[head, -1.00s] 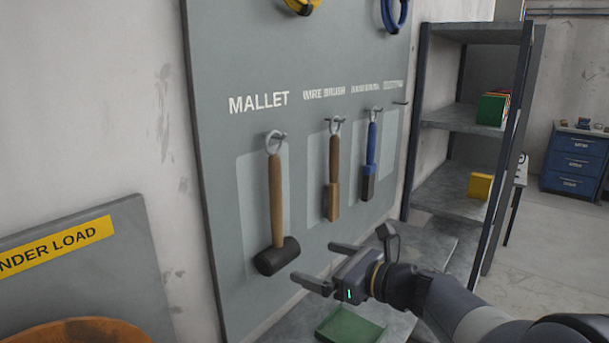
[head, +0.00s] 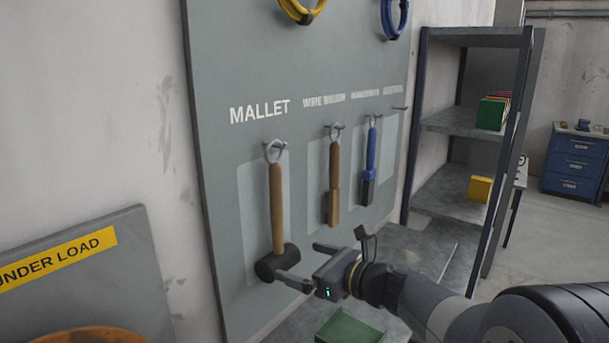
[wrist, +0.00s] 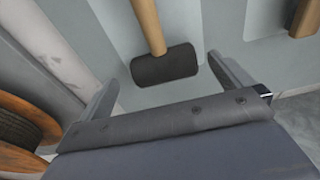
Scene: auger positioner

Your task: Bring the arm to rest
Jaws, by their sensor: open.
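My gripper (head: 308,266) is open and empty in the head view, in front of the tool board's lower part. Its fingers point left toward the board. The mallet (head: 276,220) hangs by its ring from a hook under the MALLET label, its black head just left of my fingers. In the wrist view my gripper (wrist: 170,80) shows two spread fingers, with the mallet head (wrist: 163,65) seen beyond and between them. I see no contact with the mallet.
The wire brush (head: 333,185) and a blue-handled brush (head: 369,170) hang to the right on the board (head: 225,60). A green tray (head: 350,328) lies below my gripper. A metal shelf (head: 450,120) stands right. An orange reel (wrist: 22,120) is at left in the wrist view.

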